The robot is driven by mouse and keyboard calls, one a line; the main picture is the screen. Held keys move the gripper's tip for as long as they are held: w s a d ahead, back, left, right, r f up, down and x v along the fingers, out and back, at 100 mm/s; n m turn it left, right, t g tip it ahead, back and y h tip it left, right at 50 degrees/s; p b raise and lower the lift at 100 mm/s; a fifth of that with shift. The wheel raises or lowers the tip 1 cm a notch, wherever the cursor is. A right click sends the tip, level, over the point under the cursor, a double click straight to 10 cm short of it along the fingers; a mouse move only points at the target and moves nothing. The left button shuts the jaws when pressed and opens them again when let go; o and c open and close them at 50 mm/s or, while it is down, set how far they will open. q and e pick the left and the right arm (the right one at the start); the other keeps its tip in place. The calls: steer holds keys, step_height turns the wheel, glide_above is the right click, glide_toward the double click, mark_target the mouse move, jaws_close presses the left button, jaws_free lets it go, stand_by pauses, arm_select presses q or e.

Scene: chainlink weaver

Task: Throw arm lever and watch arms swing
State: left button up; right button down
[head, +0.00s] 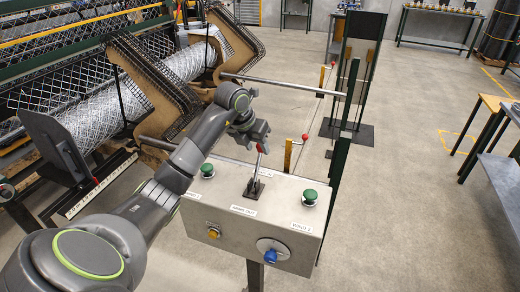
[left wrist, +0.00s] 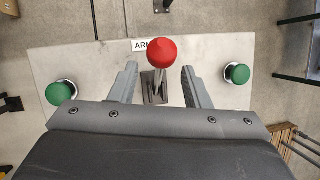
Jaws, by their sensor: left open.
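The arm lever is a metal shaft with a red ball knob (left wrist: 162,53), standing on a dark slotted base (head: 253,188) on top of a grey control box (head: 200,222). A label beginning "ARM" lies by its base. My left gripper (head: 257,132) is just above the knob, which it partly hides in the head view. In the left wrist view the two open fingers (left wrist: 158,70) stand on either side of the lever shaft, with gaps on both sides. My right gripper is not in view.
Green buttons (head: 310,196) (head: 207,169) flank the lever, and a blue knob (head: 270,256) and yellow button (head: 214,233) are on the front. Brown angular arms (head: 152,82) stand by the mesh roll (head: 95,125). A horizontal bar (head: 285,84) and red-tipped yellow posts (head: 288,154) are behind the box.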

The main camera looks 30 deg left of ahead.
mark_target(259, 151)
arm_select(q)
steer(key=shift+p+x, duration=0.45)
steer(key=shift+x, duration=1.75)
steer(key=shift+c, duration=0.2)
steer(key=shift+r, duration=0.1)
jaws_close()
